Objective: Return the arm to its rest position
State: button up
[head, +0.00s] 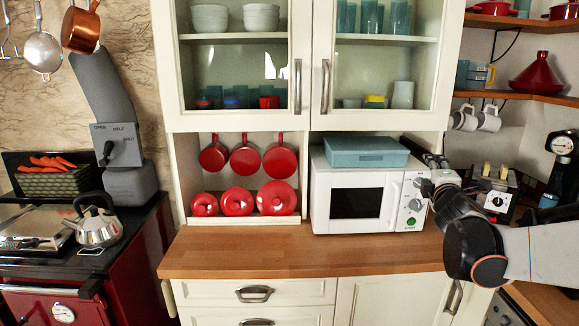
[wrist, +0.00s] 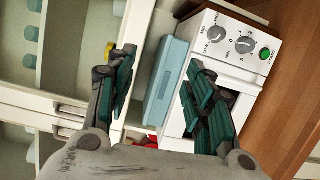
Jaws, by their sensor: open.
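My gripper (head: 437,186) is at the right of the head view, at the end of my arm, which comes in from the right edge. It is in front of the right side of the white microwave (head: 322,190). In the wrist view my gripper (wrist: 163,88) has its two dark green-padded fingers spread apart, with nothing held between them. The microwave's knobs and green button (wrist: 264,54) show beyond the right finger. The blue box (head: 366,152) on top of the microwave also shows between the fingers in the wrist view (wrist: 165,85). I cannot tell whether the gripper touches the microwave.
The wooden counter (head: 270,255) is clear in front of the microwave. Glass-door cabinets (head: 245,70) hang above. Red pans and lids (head: 238,202) stand left of the microwave. A toaster (head: 497,192) is behind my arm. A kettle (head: 96,225) sits on the stove at left.

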jog(key=s+a+f+m+g, duration=0.1)
jog(key=s+a+m+g, duration=0.1)
jog(key=s+a+m, duration=0.4)
jog(key=s+a+f+m+g, duration=0.2)
jog(key=s+a+m, duration=0.1)
jog(key=s, duration=0.6)
jog(key=s+a+f+m+g+y, duration=0.2)
jog(key=s+a+f+m+g, duration=0.1)
jog(key=s+f, duration=0.4)
jog(key=s+a+f+m+g+y, duration=0.2)
jog(key=s+a+f, duration=0.3)
jog(key=s, duration=0.8)
notch_tip(320, 180, down, 3)
jog(key=shift+s+r+m+g+y+b, duration=0.2)
jog(key=shift+m+g+y+b, duration=0.15)
jog(key=shift+m+g, duration=0.45)
jog(key=shift+o, duration=0.3)
jog(key=shift+w, duration=0.1)
